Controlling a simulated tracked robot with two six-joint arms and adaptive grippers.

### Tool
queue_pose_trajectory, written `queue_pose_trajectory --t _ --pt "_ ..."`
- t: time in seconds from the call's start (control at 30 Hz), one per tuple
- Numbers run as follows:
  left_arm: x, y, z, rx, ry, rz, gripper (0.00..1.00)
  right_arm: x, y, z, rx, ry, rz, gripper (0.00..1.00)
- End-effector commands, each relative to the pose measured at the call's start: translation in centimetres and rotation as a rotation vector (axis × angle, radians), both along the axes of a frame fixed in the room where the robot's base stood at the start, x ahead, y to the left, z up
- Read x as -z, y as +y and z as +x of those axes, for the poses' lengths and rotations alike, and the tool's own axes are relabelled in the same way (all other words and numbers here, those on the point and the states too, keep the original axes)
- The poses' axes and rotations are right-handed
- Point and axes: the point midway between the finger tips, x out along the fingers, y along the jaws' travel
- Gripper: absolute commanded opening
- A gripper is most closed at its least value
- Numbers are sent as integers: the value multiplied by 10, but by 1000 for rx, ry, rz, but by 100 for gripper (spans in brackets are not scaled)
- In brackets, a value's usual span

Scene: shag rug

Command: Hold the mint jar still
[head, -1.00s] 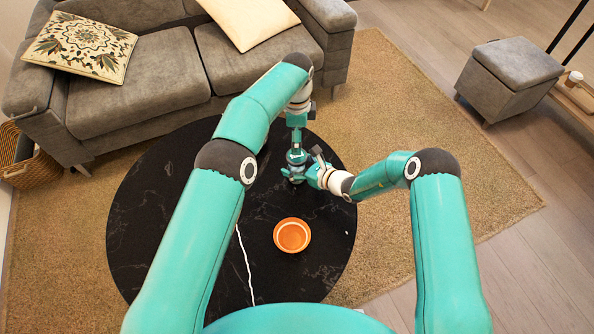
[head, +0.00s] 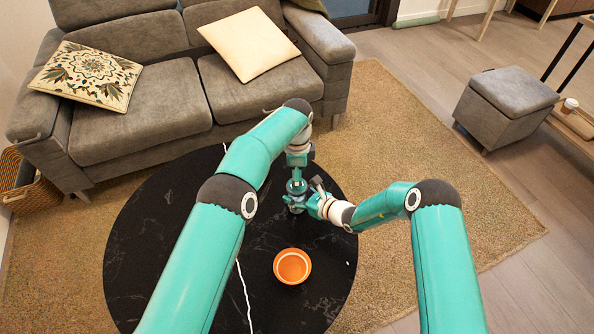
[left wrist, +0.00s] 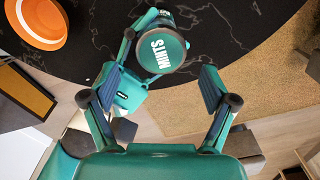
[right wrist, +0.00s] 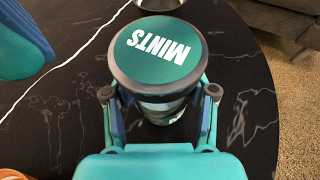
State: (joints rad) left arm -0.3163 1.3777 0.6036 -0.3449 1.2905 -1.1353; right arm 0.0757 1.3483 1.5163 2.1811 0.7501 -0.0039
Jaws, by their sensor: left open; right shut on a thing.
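The mint jar has a dark green lid lettered MINTS (right wrist: 157,50) and a dark rim; it stands upright on the black table.
A grey ottoman (head: 505,105) stands at the right.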

Motion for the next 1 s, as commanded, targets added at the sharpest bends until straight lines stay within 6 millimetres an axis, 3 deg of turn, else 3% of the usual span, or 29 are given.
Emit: queue_pose_trajectory --t 0.1,0.3,0.67,1.0 --pt "20 0 -1 -1 3 1 85 0 0 0 0 0 0 0" --pt "40 0 0 0 1 0 85 0 0 0 0 0 0 0" --pt "45 0 0 0 0 0 85 0 0 0 0 0 0 0" --pt "46 -1 -1 1 3 0 30 0 -1 0 1 0 0 0"
